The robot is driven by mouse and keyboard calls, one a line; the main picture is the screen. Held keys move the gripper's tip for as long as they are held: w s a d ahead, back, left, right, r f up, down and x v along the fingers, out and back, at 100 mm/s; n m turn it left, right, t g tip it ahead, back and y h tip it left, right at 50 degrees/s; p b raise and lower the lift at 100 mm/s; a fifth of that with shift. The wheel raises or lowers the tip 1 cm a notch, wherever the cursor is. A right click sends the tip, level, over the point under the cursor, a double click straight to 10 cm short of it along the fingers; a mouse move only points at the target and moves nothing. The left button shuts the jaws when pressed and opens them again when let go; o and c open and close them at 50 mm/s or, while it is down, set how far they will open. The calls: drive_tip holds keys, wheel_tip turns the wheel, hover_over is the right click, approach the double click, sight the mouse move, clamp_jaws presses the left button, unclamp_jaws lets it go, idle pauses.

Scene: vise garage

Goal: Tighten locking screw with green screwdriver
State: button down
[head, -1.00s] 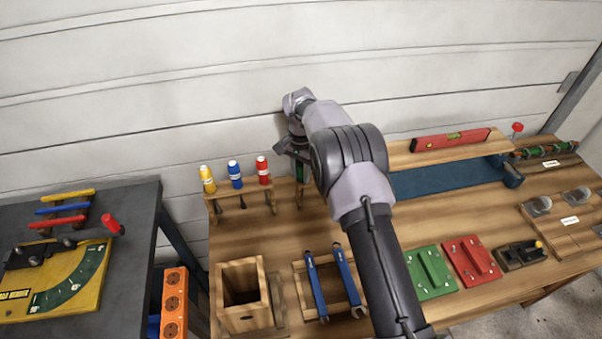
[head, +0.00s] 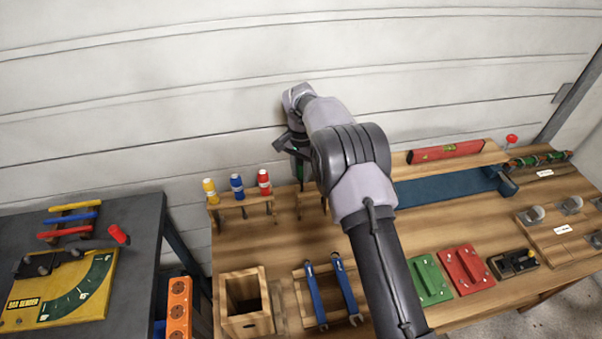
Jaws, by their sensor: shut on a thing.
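My gripper (head: 292,148) is at the back of the wooden bench, above the middle screwdriver rack. It is shut on the green screwdriver (head: 299,168); a strip of green shows just below the fingers. My own arm hides part of the screwdriver, and its tip is not clear to see. I cannot pick out the locking screw with certainty. A yellow bar bender (head: 60,290) with a green scale and a red-tipped handle (head: 118,234) stands on the dark table at the left.
A wooden box (head: 245,318), blue wrenches (head: 316,295), green plate (head: 428,280) and red plate (head: 467,268) lie in front. A red level (head: 446,152) is on the back shelf.

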drive_tip(key=shift+r+p, duration=2.15)
drive_tip(key=shift+r, duration=1.05)
drive_tip(key=c, duration=1.9)
unclamp_jaws()
clamp_jaws()
drive_tip(key=shift+f, duration=0.1)
